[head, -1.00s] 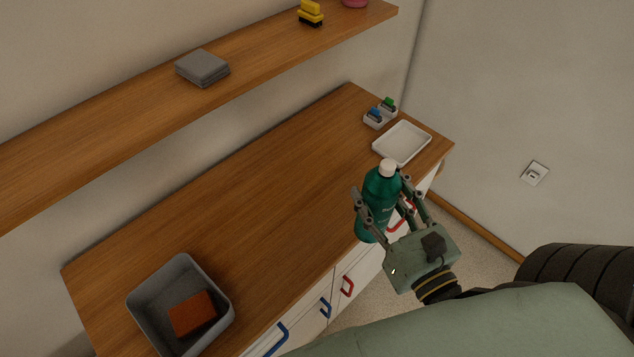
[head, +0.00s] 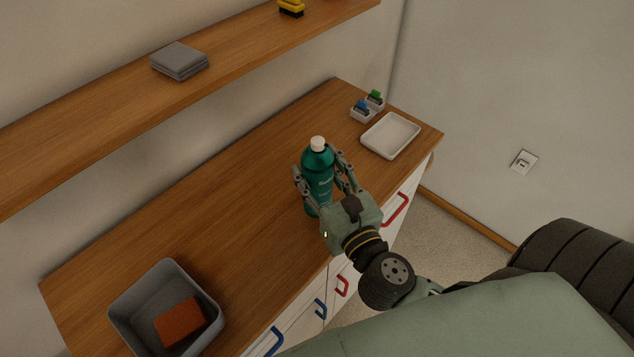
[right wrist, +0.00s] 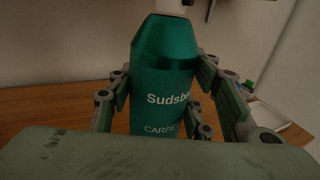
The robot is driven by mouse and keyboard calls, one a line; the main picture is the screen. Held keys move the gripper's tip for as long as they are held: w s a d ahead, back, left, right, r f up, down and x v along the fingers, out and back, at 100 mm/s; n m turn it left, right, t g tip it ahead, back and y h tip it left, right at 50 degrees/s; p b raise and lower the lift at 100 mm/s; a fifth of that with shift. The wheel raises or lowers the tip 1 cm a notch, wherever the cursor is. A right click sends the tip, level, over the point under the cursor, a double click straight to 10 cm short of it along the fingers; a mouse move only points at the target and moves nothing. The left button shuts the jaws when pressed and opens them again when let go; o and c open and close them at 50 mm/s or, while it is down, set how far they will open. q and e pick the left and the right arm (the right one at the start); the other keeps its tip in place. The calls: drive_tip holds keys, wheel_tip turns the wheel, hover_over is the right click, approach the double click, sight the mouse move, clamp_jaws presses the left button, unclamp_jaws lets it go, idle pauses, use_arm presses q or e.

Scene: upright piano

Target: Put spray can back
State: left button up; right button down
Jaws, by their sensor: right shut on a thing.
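The spray can (head: 318,168) is a green bottle-like can with a white cap, upright over the wooden counter (head: 215,205) near its front edge. My right gripper (head: 325,178) is shut on it, with fingers on both sides of its body. My left gripper is not in view.
A grey bin (head: 128,312) holding a red-brown block (head: 181,322) stands at the front left. A white tray (head: 391,135) and small containers (head: 361,112) are at the far right end. A shelf (head: 95,120) carries grey slabs (head: 179,61). The counter's middle is clear.

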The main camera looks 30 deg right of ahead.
sight(317, 186)
wheel_tip(317, 186, down, 3)
drive_tip(key=shift+f+b, duration=0.1)
drive_tip(key=shift+b, duration=0.5)
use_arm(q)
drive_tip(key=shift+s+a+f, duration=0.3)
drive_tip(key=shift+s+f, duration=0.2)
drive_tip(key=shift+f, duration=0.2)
use_arm(e)
drive_tip(key=shift+f, duration=0.35)
drive_tip(key=shift+f, duration=0.2)
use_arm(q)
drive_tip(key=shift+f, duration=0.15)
use_arm(e)
drive_tip(key=c, duration=0.9)
unclamp_jaws()
